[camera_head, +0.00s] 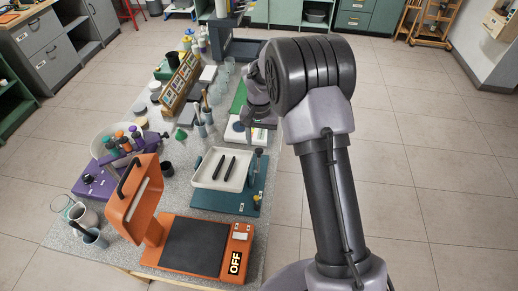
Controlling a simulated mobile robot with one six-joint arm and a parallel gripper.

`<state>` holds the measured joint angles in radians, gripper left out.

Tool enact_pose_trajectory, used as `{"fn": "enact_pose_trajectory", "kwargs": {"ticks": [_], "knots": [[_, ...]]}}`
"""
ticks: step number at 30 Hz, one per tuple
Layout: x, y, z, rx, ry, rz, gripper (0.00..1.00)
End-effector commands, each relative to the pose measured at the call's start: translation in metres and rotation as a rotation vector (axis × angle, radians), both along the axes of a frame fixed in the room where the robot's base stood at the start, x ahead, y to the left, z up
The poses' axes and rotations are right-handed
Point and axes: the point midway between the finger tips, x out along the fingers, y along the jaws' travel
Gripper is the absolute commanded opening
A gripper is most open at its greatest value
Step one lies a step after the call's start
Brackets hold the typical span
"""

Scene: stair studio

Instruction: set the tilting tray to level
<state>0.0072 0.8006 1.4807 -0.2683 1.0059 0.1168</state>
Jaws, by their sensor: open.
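The tilting tray (203,181) is a shallow white tray on a teal base plate (226,203), near the middle of the bench. Two dark bars lie side by side in it. The tray looks slightly tilted, but its exact slope is hard to tell from here. A post with a dark top (257,163) stands at its right side, and a small knob (257,200) sits at the base's right corner. My gripper (248,122) is beyond the tray, past its far edge, pointing down and apart from it. It is open; its fingertips are small and partly hidden by my wrist.
An orange press-like device (134,197) with a raised lid and an OFF display (235,263) stands in front. A purple rack (96,183), a white bowl (99,147) and bottles crowd the left. Cups and a slotted wooden rack (181,83) stand behind. Floor at right is clear.

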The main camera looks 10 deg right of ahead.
Motion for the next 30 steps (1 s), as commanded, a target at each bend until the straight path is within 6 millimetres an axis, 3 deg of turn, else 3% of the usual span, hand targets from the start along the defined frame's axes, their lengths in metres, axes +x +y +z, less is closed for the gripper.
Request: {"fn": "enact_pose_trajectory", "kwargs": {"ticks": [3, 6, 15, 23, 30], "knots": [[0.000, 0.000, -0.024, -0.001, 0.000, 0.000, 0.48], [0.000, 0.000, -0.034, -0.001, 0.000, 0.000, 0.48], [0.000, 0.000, -0.037, 0.000, -0.001, 0.000, 0.48], [0.000, 0.000, -0.037, 0.000, -0.001, 0.000, 0.00], [0.000, 0.000, -0.037, 0.000, -0.001, 0.000, 0.00]]}}
